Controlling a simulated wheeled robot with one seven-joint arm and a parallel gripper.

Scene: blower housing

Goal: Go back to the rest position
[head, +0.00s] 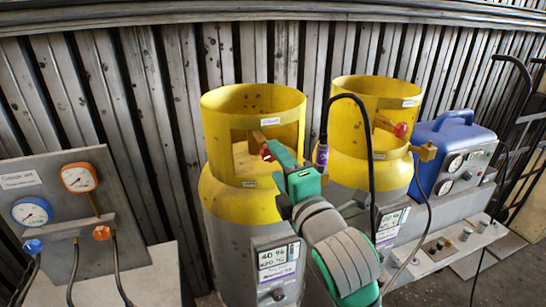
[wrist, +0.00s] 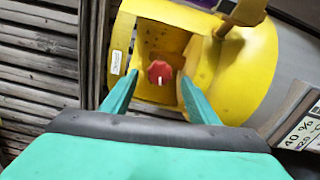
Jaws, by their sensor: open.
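My gripper (head: 272,151) is at the opening in the yellow collar of the left gas cylinder (head: 222,190). A red valve knob (head: 266,157) sits inside that opening, partly hidden by my gripper. In the wrist view my two green fingers stand apart, and the red knob (wrist: 160,72) shows between them with a white mark on its face. My gripper (wrist: 160,82) is open and holds nothing. I cannot tell whether the fingers touch the knob.
A second yellow cylinder (head: 345,170) with a red knob (head: 401,130) stands to the right. A black hose (head: 372,150) loops beside my arm. A gauge panel (head: 70,210) is at the left, a blue machine (head: 452,150) at the right. A corrugated wall (head: 170,90) stands behind.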

